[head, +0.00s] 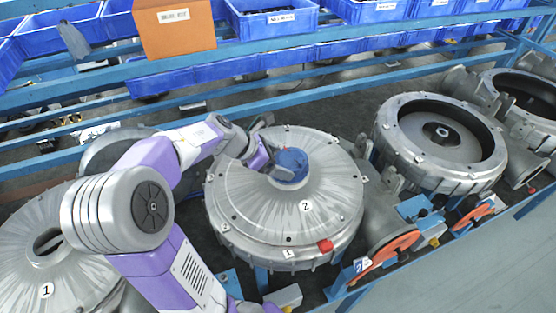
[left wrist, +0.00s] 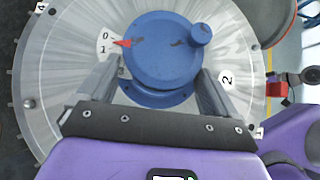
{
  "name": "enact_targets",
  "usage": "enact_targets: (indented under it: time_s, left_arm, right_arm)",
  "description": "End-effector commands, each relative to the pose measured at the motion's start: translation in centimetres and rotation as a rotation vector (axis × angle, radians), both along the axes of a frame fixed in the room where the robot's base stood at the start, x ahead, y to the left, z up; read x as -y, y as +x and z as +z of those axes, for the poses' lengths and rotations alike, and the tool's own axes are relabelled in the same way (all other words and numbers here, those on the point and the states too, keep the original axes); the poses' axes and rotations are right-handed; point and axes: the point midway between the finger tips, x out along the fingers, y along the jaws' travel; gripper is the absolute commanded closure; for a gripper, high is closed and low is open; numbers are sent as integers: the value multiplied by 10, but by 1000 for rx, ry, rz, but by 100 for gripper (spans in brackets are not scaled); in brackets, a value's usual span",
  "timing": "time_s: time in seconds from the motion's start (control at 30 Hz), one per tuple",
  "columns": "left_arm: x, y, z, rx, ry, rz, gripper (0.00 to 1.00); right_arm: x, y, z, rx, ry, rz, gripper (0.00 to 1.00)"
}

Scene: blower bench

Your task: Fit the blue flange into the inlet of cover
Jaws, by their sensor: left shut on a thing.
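The blue flange (head: 291,165) is at the central inlet of the silver cover (head: 320,215) marked 2. My left gripper (head: 272,157) reaches in from the left and is shut on the flange. In the left wrist view the blue flange (left wrist: 165,58), a round disc with a small knob, is between the two fingers of the left gripper (left wrist: 157,78). The cover (left wrist: 60,75) spreads around it, and a red pointer lies at the flange's left, by a 0/1 label. The flange hides the inlet, so I cannot tell whether it is fully seated. My right gripper is out of view.
Another cover (head: 25,265), marked 1, with an open centre lies at the left. An open grey blower housing (head: 410,165) stands at the right. Orange handwheels (head: 385,248) are at the front right. Blue bins (head: 270,20) and an orange box (head: 175,28) line the back rack.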

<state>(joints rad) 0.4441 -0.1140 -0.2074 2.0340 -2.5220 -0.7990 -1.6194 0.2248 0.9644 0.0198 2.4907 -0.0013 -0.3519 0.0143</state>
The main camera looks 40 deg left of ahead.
Motion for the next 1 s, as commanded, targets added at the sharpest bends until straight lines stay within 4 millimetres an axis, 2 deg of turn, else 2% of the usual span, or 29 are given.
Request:
enact_targets:
  time_s: [0.93, 0.97, 1.0]
  left_arm:
    - [0, 0, -7, 2, 1, 0, 48]
    - [0, 0, -7, 2, 1, 0, 5]
    - [0, 0, -7, 2, 1, 0, 0]
  right_arm:
    - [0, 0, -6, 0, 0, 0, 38]
    - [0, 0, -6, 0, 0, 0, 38]
    - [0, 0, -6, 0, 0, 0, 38]
